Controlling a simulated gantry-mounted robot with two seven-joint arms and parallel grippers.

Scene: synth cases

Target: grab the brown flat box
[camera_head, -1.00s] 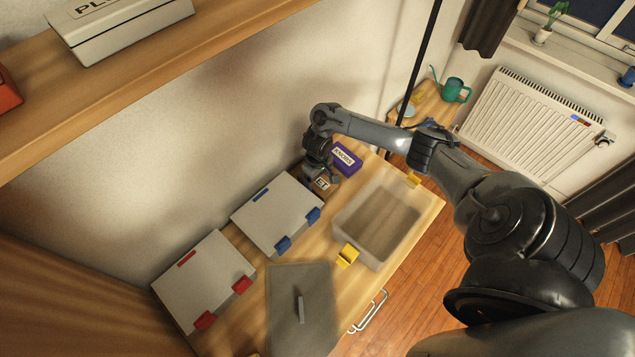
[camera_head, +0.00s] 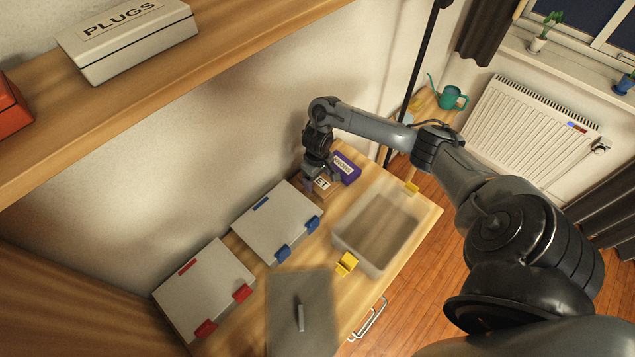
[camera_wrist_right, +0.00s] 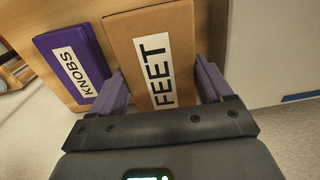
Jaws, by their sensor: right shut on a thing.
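The brown flat box (camera_head: 330,190), marked FEET, lies at the wall end of the wooden worktop. In the right wrist view the brown box (camera_wrist_right: 182,22) sits between the two purple fingers of my right gripper (camera_wrist_right: 160,74). That gripper is shut on it, with one finger on each side. In the head view my right gripper (camera_head: 321,180) comes down over the box from the wall side and hides part of it and of its label. I cannot tell whether the box is lifted. My left gripper is not in view.
A purple KNOBS box (camera_head: 346,167) stands close beside the brown box. A grey case with blue latches (camera_head: 275,222) is on the other side, then one with red latches (camera_head: 203,287). An open grey bin (camera_head: 345,240) and its loose lid (camera_head: 285,325) lie in front.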

